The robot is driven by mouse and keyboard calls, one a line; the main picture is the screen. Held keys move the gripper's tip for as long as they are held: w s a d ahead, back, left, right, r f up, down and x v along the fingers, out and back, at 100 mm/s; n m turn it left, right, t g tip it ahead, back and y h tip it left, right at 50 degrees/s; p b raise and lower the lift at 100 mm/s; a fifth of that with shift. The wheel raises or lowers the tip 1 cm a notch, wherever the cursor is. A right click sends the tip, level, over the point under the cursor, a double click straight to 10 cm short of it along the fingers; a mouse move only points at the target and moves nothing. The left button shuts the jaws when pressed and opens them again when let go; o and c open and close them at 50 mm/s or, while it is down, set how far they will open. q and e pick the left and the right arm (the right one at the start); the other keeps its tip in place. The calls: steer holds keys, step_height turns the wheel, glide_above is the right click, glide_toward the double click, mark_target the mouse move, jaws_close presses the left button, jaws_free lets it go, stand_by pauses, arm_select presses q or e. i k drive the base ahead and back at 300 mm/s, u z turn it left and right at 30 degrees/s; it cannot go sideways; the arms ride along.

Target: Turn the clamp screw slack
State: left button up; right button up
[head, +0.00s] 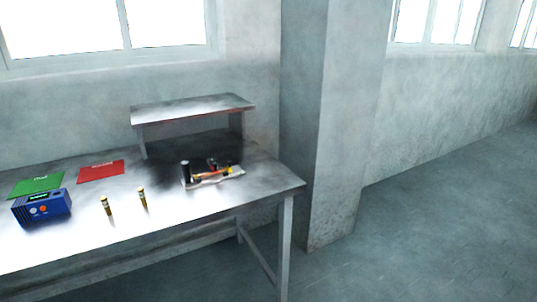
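A small device on a pale base (213,177) lies on the metal table (160,218), right of the middle of the top. A black upright cylinder (185,173) stands at its left end, and small dark, red and yellow parts sit on it. The clamp screw cannot be told apart at this size. Neither of my grippers is in the head view.
A raised metal shelf (192,107) stands at the table's back. A blue box (42,207), green sheet (37,185), red sheet (101,171) and two yellow-topped upright pieces (106,205) (143,197) are left. A pillar (335,130) stands right; open floor (430,230) lies beyond.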

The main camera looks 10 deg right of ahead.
mark_target(210, 160)
steer(key=z, duration=1.3)
steer(key=i, duration=2.15)
steer(key=u, duration=3.65)
